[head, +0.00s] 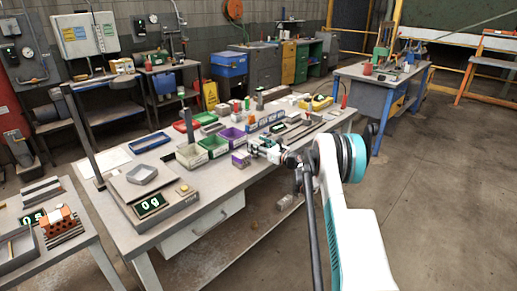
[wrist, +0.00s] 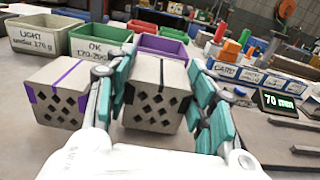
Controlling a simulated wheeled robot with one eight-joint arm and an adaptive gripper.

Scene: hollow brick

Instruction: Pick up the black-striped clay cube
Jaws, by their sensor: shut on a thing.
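The black-striped clay cube (wrist: 157,98) is pale grey with black bands at its upper corners and a grid of dark diamond holes in its near face. It is in the middle of the wrist view, between the teal fingers of my gripper (wrist: 160,65), which is shut on it. I cannot tell whether it touches the bench. A similar cube with purple stripes (wrist: 59,94) sits just left of the left finger. In the head view my gripper (head: 263,150) is over the bench's front edge area, beside the purple-striped cube (head: 240,159); the held cube is hard to make out there.
Behind the cubes stand a grey bin marked LIGHT (wrist: 35,38), a green bin marked OK (wrist: 100,45) and a purple bin (wrist: 163,47). Right are labelled blocks and a 70 mm display (wrist: 277,102). A scale (head: 150,205) stands at the bench's left end.

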